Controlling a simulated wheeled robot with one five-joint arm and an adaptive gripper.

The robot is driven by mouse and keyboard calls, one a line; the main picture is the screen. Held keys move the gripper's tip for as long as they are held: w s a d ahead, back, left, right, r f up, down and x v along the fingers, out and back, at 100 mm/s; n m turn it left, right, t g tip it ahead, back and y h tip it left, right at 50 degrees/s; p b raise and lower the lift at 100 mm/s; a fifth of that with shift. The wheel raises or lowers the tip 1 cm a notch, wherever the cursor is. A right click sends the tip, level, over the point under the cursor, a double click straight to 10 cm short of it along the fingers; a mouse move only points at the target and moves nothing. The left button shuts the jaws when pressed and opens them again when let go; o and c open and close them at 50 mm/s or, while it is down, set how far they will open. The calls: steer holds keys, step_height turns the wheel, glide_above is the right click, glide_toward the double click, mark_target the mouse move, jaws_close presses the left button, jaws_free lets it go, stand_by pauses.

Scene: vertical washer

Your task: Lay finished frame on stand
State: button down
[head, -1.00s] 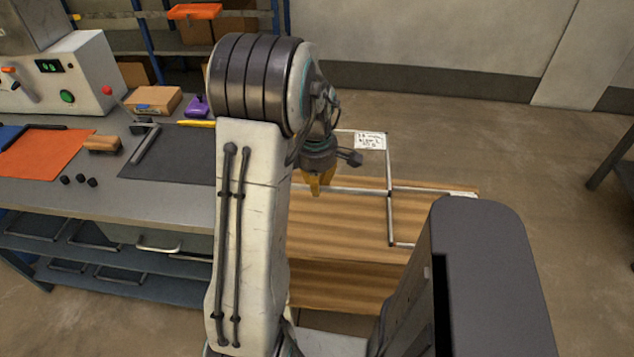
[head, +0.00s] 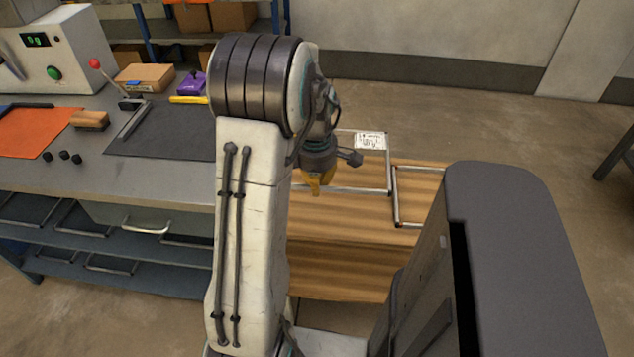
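A thin silver frame with a white label (head: 370,141) extends to the right from my gripper (head: 314,184). The gripper's yellow fingertips are at its near side, partly hidden, and look shut on it. The held frame (head: 388,165) hangs over the far left part of a wooden stand (head: 350,235). A second silver frame (head: 396,200) with a reddish corner lies on the right part of the stand. The two frames look close at one corner; I cannot tell whether they touch. My arm hides the left of the held frame, and my grey body part hides the second frame's right side.
A metal workbench (head: 150,185) stands at left with a dark mat (head: 170,133), a cardboard box (head: 145,77) and a lever with a red knob (head: 95,63). Open floor (head: 480,130) lies behind the stand. A dark table (head: 620,150) stands at far right.

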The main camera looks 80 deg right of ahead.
mark_target(318, 218)
steer(key=shift+f+b, duration=0.3)
steer(key=shift+f, duration=0.25)
steer(key=shift+f, duration=0.1)
step_height(318, 218, down, 10)
steer(key=b, duration=0.8)
steer(key=shift+f, duration=0.15)
stand_by(0.5)
steer(key=c, duration=1.3)
jaws_free()
